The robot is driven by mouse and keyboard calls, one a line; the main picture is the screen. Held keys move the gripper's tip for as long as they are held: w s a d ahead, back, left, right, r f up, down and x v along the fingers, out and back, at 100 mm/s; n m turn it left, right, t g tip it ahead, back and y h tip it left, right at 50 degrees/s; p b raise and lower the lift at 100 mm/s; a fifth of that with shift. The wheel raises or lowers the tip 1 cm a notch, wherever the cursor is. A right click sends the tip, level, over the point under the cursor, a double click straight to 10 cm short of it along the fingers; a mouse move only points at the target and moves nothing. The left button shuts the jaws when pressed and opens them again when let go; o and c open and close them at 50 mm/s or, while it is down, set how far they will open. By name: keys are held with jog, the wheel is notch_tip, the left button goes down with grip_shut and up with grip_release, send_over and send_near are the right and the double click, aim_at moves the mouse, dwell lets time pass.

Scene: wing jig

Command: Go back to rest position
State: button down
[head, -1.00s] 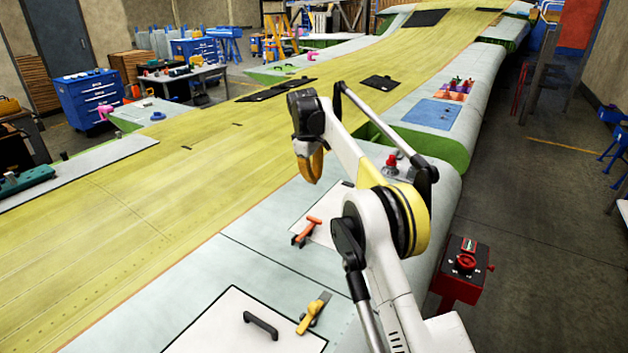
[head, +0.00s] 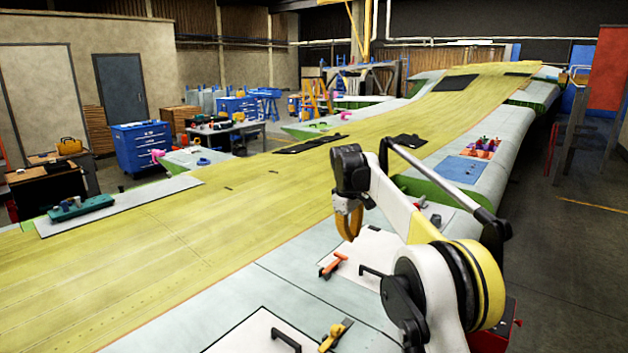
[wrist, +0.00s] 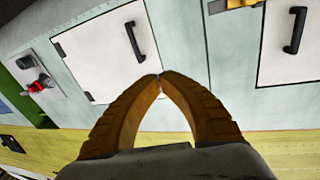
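My gripper (head: 349,226) hangs from my raised arm over the wing panel, with its two yellow-orange fingers pointing down. In the wrist view the fingertips (wrist: 160,76) meet at a point, and I see nothing held between them. The long wing (head: 190,232) lies below, yellow in the middle with pale grey-green edge panels. The fingertips look clear of the surface in the wrist view, though the exact height is hard to tell.
White hatch panels with black handles (head: 286,340) lie on the wing edge. A blue mat (head: 459,169) and small parts lie farther back. The right floor aisle (head: 560,270) is largely clear.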

jog(key=s+d+r+m+t+b, duration=0.1)
jog(key=s+d+r+m+b, duration=0.2)
jog(key=s, duration=0.7)
jog(key=s+d+m+t+b, duration=0.15)
jog(key=s+b, duration=0.35)
jog(key=s, duration=0.6)
jog(key=s+d+f+m+t+b, duration=0.1)
jog(key=s+f+b, duration=0.3)
jog(key=s+f, duration=0.6)
jog(key=s+d+f+m+t+y+b, duration=0.1)
jog(key=s+f+m+b, duration=0.3)
jog(key=s+f, duration=0.5)
jog(key=s+d, duration=0.1)
jog(key=s, duration=0.6)
jog(key=shift+d+f, duration=0.35)
